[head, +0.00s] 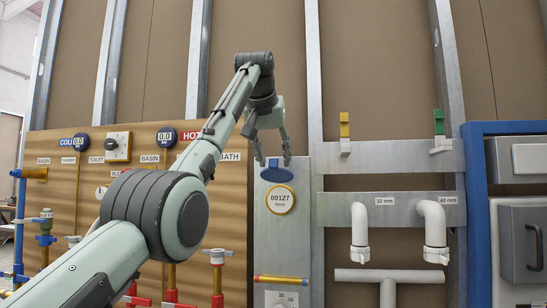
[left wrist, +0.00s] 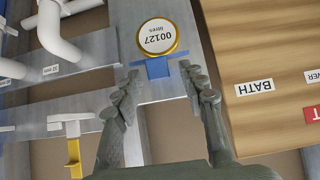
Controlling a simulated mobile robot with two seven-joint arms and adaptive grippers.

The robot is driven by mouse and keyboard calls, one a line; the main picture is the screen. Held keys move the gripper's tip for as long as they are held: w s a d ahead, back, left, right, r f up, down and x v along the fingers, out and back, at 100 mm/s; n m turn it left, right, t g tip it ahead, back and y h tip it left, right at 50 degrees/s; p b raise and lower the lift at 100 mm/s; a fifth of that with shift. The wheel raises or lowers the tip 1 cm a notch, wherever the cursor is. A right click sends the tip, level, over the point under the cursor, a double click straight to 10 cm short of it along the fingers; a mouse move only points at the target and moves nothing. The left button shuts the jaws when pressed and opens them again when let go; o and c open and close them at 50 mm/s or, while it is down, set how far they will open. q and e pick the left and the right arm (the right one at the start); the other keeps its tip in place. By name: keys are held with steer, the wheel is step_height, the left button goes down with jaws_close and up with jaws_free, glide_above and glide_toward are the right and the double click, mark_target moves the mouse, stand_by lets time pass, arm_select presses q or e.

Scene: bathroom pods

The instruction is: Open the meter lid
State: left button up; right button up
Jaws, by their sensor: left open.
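The water meter (head: 280,200) is a round dial with a brass rim on a grey metal panel, reading 00127. Its blue lid (head: 277,175) stands raised at the top of the dial, and the dial face is uncovered. My left gripper (head: 273,161) is open and empty, pointing down just above the blue lid. In the left wrist view, the dial (left wrist: 157,37) and the blue lid (left wrist: 157,68) lie beyond and between the open fingertips (left wrist: 160,75). Whether a fingertip touches the lid I cannot tell. My right gripper is not in view.
A wooden board (head: 240,205) with labelled pipes and valves is on the left. White pipe elbows (head: 434,222) and yellow (head: 344,130) and green (head: 439,122) clips are on metal rails to the right. A blue-framed cabinet (head: 478,220) stands at the far right.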

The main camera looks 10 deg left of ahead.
arm_select(q)
steer(key=v, duration=1.2)
steer(key=shift+f, duration=0.1)
